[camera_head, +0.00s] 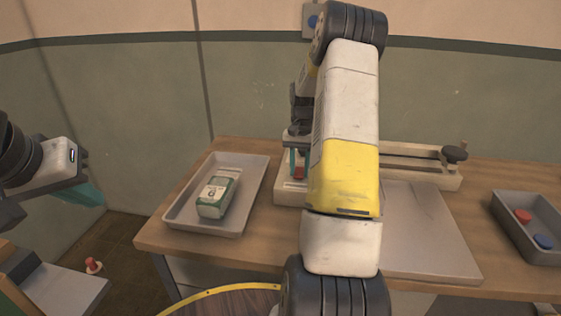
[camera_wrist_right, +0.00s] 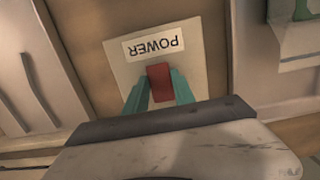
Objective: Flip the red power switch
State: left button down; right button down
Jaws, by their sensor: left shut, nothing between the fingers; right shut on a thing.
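The red power switch (camera_wrist_right: 160,82) sits on a pale plate below a label reading POWER, upside down in the right wrist view. The teal fingers of my right gripper (camera_wrist_right: 160,92) are on both sides of the switch and closed on it. In the head view my right arm covers much of the middle, and a bit of red (camera_head: 298,172) shows beside the teal finger at the pale machine (camera_head: 288,195). My left gripper (camera_head: 92,194) is shut and empty at the far left, away from the table.
A grey tray (camera_head: 176,212) with a green and white box (camera_head: 218,196) stands left on the wooden table (camera_head: 160,237). A grey bin (camera_head: 507,217) with red and blue discs is at the right. A flat grey plate (camera_head: 430,235) lies right of my arm.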

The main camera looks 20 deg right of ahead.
jog(key=shift+w+d+g+y, duration=0.15)
jog(key=shift+g+y, duration=0.25)
jog(key=shift+g, duration=0.3)
jog(key=shift+w+d+g+y, duration=0.15)
jog(key=shift+g+y, duration=0.25)
jog(key=shift+g, duration=0.3)
jog(key=c, duration=1)
grip_release()
jog(key=shift+a, duration=0.1)
jog(key=shift+c, duration=0.2)
jog(key=v, duration=0.7)
jog(key=shift+r, duration=0.4)
jog(key=shift+w, duration=0.1)
